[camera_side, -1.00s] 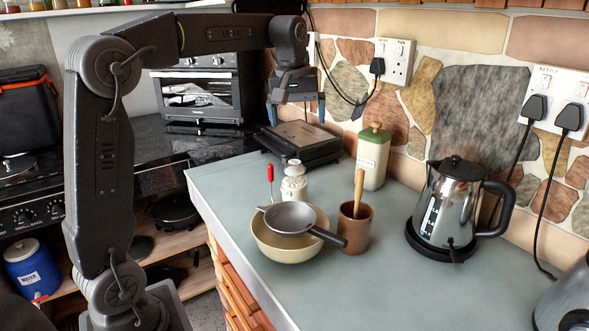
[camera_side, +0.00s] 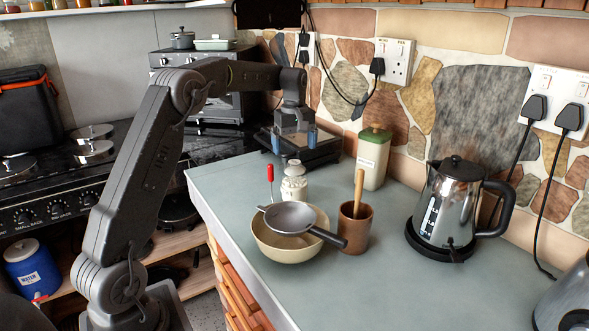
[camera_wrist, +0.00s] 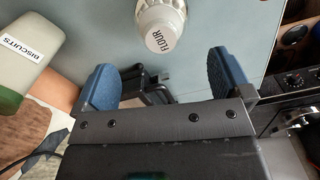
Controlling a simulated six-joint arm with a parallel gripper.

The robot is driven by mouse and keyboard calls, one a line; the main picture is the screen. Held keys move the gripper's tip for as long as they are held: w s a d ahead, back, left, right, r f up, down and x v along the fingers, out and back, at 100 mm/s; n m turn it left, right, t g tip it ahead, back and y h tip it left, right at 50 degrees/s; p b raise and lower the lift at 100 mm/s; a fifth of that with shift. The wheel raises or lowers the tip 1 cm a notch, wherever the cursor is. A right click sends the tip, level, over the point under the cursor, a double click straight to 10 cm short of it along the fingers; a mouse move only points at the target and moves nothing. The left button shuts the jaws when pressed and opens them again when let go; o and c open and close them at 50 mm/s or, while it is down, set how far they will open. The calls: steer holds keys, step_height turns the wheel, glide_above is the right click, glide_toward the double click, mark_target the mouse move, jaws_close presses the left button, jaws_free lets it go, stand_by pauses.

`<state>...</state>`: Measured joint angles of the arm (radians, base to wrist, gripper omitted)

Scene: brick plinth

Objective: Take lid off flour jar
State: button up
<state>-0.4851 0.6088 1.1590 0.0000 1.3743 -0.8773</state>
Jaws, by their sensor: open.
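The flour jar (camera_side: 294,186) is a small white ribbed jar standing upright on the counter behind the bowl. Its pale lid (camera_side: 294,167) is on top. In the wrist view the lid (camera_wrist: 163,38) reads "FLOUR" and lies beyond the fingertips, apart from them. My gripper (camera_side: 294,139) is behind the jar in the side view, over the dark appliance. In the wrist view my gripper (camera_wrist: 165,80) has its two blue fingers spread wide with no object held between them.
A bowl with a sieve (camera_side: 290,218), a wooden cup (camera_side: 355,228) and a red-handled tool (camera_side: 270,180) stand near the jar. A green-lidded biscuits canister (camera_side: 373,160) is behind to the right. A kettle (camera_side: 450,210) stands farther right.

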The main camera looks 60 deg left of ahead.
mark_target(294, 161)
steer(key=shift+s+f, duration=0.1)
steer(key=shift+f, duration=2.8)
steer(key=shift+c, duration=0.4)
steer(key=c, duration=0.9)
steer(key=shift+c, duration=0.3)
steer(key=shift+r, duration=0.15)
